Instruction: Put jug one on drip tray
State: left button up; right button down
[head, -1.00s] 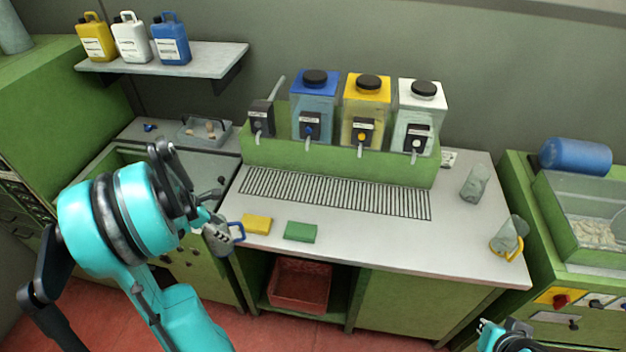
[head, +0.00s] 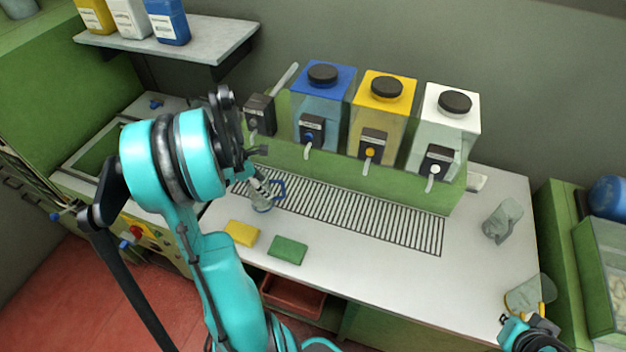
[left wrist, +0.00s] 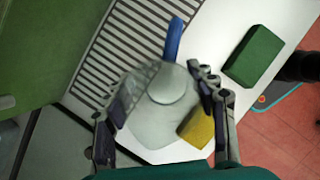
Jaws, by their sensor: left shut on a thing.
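A clear jug with a blue handle (head: 263,203) is held in my left gripper (left wrist: 163,82) over the left end of the slatted drip tray (head: 370,217). The left gripper's fingers close around the jug's sides in the left wrist view, with the blue handle (left wrist: 174,40) pointing away. The jug looks roughly upright; I cannot tell whether its base touches the slats. The drip tray also shows in the left wrist view (left wrist: 112,38). My right gripper (head: 515,325) is at the lower right edge of the head view, partly cut off, its jaws unclear.
A yellow block (head: 241,233) and a green block (head: 288,250) lie in front of the tray. Dispensers with blue (head: 325,90), yellow and white tops stand behind it. A clear jug (head: 503,220) and a yellow-handled jug (head: 528,296) are at the counter's right.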

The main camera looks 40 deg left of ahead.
pick_arm(q)
jog(key=w+d+f+b, duration=0.1)
jog(key=w+d, duration=0.2)
jog(key=w, duration=0.4)
jog(key=w+d+f+b, duration=0.1)
jog(key=w+d+f, duration=0.1)
jog(key=w+d, duration=0.2)
jog(key=w, duration=0.2)
jog(key=shift+w+f, duration=0.25)
jog(key=shift+w, duration=0.1)
jog(key=shift+d, duration=0.15)
jog(key=shift+f+b, duration=0.25)
jog(key=shift+b, duration=0.05)
jog(key=o, duration=1.2)
jog(key=shift+c, duration=0.2)
jog(key=shift+r, duration=0.1)
